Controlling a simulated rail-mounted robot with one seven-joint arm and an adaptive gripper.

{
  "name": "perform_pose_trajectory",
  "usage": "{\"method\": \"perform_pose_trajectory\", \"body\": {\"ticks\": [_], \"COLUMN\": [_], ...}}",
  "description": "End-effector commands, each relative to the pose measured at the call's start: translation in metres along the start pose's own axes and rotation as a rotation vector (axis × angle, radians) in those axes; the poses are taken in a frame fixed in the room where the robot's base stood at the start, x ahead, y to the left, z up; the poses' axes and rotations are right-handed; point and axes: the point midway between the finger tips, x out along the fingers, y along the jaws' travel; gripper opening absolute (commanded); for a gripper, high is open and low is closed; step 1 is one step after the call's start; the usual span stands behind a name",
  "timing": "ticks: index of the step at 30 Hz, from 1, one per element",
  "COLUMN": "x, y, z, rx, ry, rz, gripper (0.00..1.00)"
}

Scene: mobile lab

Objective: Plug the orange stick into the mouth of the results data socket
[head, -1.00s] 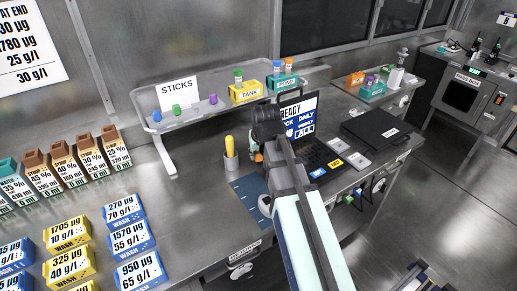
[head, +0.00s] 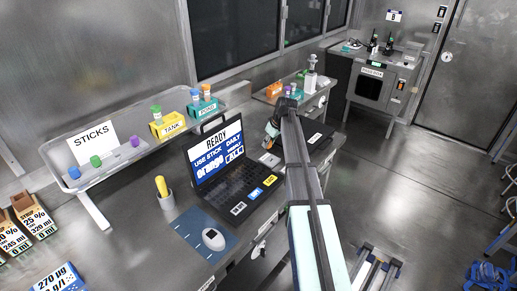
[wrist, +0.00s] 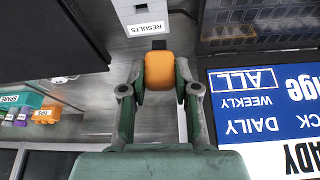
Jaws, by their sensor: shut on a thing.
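My gripper (wrist: 160,85) is shut on the orange stick (wrist: 159,70), seen in the wrist view with its dark end pointing up the picture. The white results data socket (wrist: 139,10) is at the top of that view, with its RESULTS label upside down. The stick's dark end is near the label and appears apart from the socket. In the head view my gripper (head: 272,131) is just right of the laptop screen, partly hidden by my arm; the stick is hard to make out there.
The laptop (head: 222,166) stands open with READY on its screen. A cup (head: 166,201) with a yellow item and a mouse (head: 213,239) are left and in front. A tray (head: 105,176) marked STICKS holds blue, green and purple items.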

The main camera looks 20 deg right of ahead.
Motion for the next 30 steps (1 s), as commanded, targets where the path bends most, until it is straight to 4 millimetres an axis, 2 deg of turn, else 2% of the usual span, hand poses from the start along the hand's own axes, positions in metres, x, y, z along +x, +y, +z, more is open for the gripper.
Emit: {"method": "perform_pose_trajectory", "body": {"ticks": [1, 6, 22, 30], "x": [0.002, 0.007, 0.007, 0.022], "y": [0.013, 0.025, 0.026, 0.026], "z": [-0.005, -0.006, -0.004, 0.002], "rx": [-0.025, -0.081, -0.090, -0.089], "ry": [0.003, 0.012, 0.014, 0.013], "rz": [-0.010, -0.031, -0.034, -0.034], "gripper": [0.04, 0.04, 0.04, 0.04]}}
